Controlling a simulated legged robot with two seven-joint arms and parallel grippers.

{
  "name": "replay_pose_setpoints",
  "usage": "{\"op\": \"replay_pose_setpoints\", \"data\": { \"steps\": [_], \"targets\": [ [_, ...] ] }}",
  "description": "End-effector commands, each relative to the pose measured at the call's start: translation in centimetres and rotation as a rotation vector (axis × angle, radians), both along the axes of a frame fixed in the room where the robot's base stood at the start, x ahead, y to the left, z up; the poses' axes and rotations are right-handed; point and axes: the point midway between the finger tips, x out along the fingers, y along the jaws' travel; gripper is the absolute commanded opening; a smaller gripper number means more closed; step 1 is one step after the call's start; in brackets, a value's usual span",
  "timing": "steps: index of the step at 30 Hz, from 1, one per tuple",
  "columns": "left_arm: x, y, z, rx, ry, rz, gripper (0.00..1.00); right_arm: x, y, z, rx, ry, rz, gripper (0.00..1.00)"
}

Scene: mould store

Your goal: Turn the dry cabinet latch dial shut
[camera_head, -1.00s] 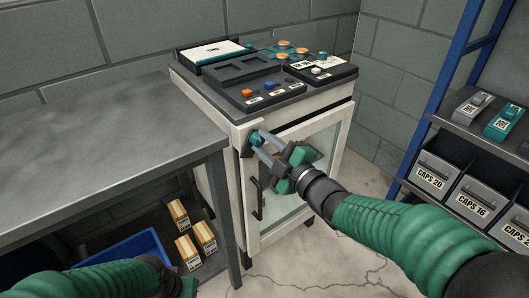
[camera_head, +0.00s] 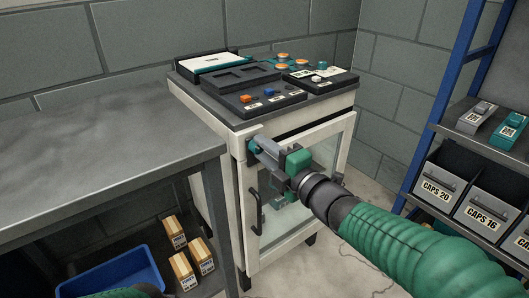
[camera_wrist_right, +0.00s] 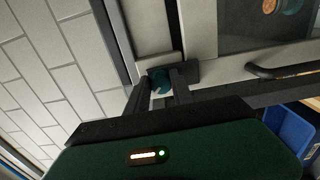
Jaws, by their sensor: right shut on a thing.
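The dry cabinet (camera_head: 240,180) is a pale cabinet with a glass door and a dark vertical handle (camera_head: 256,212). Its teal latch dial (camera_head: 254,146) sits at the door's upper left corner on a dark plate. My right gripper (camera_head: 258,147) is shut on the dial, its fingers on either side of it. The right wrist view shows the teal dial (camera_wrist_right: 160,81) between the two dark fingers (camera_wrist_right: 160,92). The fingers hide part of the dial, and I cannot read its angle. My left gripper is not in view; only a bit of my left arm shows at the bottom edge.
A control panel with buttons (camera_head: 262,98) lies on the cabinet top. A grey bench (camera_head: 100,170) stands at left, with a blue bin (camera_head: 120,275) and several small boxes (camera_head: 185,270) below. A blue-framed shelf (camera_head: 435,110) with labelled bins stands at right.

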Motion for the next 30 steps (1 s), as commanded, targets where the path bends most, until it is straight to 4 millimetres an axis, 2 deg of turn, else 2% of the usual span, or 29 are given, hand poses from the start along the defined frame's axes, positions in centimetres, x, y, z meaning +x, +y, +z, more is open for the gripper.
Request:
{"op": "replay_pose_setpoints", "data": {
  "steps": [1, 8, 9, 14, 24, 26, 30],
  "targets": [
    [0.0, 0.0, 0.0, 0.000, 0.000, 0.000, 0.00, -0.1, 0.2, -0.5, -0.008, 0.007, 0.004, 0.00],
    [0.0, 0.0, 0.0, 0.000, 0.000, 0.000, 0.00, -0.1, 0.2, -0.5, -0.007, 0.008, 0.005, 0.00],
    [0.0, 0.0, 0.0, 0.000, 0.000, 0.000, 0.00, -0.1, 0.2, -0.6, -0.007, 0.008, 0.005, 0.31],
    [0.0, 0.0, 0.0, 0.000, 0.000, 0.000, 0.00, -0.1, 0.1, -0.4, -0.005, 0.007, 0.004, 0.50],
    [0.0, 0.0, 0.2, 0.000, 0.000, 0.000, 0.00, -0.4, -0.2, -0.1, -0.002, 0.003, 0.001, 0.50],
    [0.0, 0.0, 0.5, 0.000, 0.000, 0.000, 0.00, -1.0, -0.6, 0.1, -0.002, 0.002, 0.001, 0.50],
    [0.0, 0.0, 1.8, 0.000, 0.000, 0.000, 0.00, -3.5, -2.6, 0.4, -0.002, 0.003, -0.002, 0.50]
  ]
}}
